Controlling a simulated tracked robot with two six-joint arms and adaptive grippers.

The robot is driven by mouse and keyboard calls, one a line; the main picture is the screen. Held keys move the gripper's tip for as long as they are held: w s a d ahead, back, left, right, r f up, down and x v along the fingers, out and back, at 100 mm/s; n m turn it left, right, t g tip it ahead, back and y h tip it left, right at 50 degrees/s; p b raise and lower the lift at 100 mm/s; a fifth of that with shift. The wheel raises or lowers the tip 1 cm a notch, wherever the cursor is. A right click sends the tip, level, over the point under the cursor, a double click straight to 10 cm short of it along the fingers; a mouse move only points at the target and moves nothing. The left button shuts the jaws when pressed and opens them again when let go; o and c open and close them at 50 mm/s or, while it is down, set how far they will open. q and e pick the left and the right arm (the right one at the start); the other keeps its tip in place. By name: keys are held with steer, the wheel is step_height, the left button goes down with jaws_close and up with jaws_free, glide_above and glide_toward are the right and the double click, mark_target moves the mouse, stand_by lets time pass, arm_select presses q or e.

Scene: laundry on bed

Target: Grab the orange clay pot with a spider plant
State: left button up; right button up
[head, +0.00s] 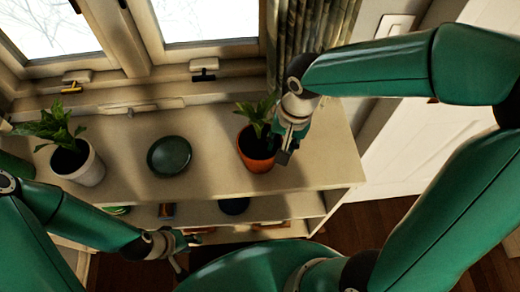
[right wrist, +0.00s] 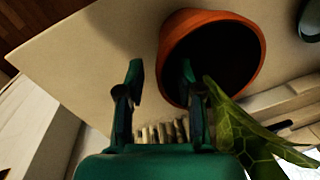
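The orange clay pot (head: 257,163) stands upright on the right part of the shelf top, with a green leafy plant (head: 257,112) in it. In the right wrist view the pot (right wrist: 182,28) shows from above, with dark soil and a leaf (right wrist: 250,142) near the gripper. My right gripper (head: 284,150) is at the pot's right side. In the right wrist view its fingers (right wrist: 161,72) are apart, with the pot's rim near the gap; I cannot tell whether they touch it. My left gripper (head: 180,252) looks open and empty, low in front of the shelf.
A white pot (head: 80,168) with a plant stands at the left of the shelf top (head: 215,185). A dark green plate (head: 169,156) lies between the pots. Lower shelves hold a dark bowl (head: 234,206) and other items. Windows and a curtain (head: 308,45) are behind.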

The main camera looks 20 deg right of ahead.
steer(key=shift+f, duration=0.35)
steer(key=shift+a, duration=0.1)
jaws_close()
